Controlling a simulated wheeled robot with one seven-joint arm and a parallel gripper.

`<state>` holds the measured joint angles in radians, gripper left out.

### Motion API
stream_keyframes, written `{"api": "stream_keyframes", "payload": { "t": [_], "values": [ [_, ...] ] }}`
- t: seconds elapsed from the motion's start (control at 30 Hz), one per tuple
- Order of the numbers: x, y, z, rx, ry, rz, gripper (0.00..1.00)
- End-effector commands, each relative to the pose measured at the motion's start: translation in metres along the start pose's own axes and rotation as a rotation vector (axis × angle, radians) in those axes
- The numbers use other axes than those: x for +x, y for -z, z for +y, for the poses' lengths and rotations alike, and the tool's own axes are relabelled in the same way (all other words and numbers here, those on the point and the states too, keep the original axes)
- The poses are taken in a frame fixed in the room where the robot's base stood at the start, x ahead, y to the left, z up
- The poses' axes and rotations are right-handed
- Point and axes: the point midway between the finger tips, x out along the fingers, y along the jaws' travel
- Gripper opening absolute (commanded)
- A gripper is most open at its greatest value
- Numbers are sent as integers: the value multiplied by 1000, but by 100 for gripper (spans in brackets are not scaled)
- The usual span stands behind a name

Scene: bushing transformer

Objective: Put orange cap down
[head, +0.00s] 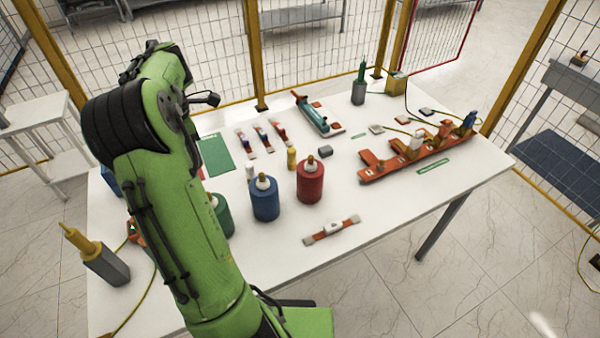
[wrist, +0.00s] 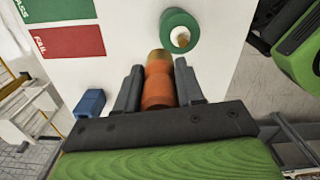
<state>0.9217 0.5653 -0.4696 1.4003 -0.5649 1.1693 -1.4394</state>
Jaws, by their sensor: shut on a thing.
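In the wrist view, my gripper (wrist: 158,72) is shut on the orange cap (wrist: 158,88), with one dark finger on each side of it. The cap has a darker brownish-gold end pointing away from the gripper. The white table top lies beyond it; whether the cap touches the table I cannot tell. A green cylinder (wrist: 181,24) with a pale tip stands just past the cap.
The wrist view shows a green and red PASS/FAIL sheet (wrist: 68,42) and a blue block (wrist: 88,103) at left. In the head view, blue (head: 265,204) and red (head: 310,182) cylinders stand mid-table. An orange rail fixture (head: 385,168) lies at right.

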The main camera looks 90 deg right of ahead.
Motion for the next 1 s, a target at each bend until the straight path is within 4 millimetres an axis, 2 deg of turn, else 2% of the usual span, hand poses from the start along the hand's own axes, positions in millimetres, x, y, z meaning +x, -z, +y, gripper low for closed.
{"api": "stream_keyframes", "payload": {
  "t": [0.03, 0.2, 0.3, 0.43, 0.7, 1.0],
  "values": [
    [41, -1, 9, 1, 2, -2, 7],
    [100, -3, 36, 5, -3, 5, 7],
    [126, -4, 47, 10, -7, 16, 7],
    [142, -6, 56, 18, -12, 27, 7],
    [144, -6, 59, 21, -13, 31, 7],
    [201, -4, 59, 19, -10, 32, 7]
  ]
}}
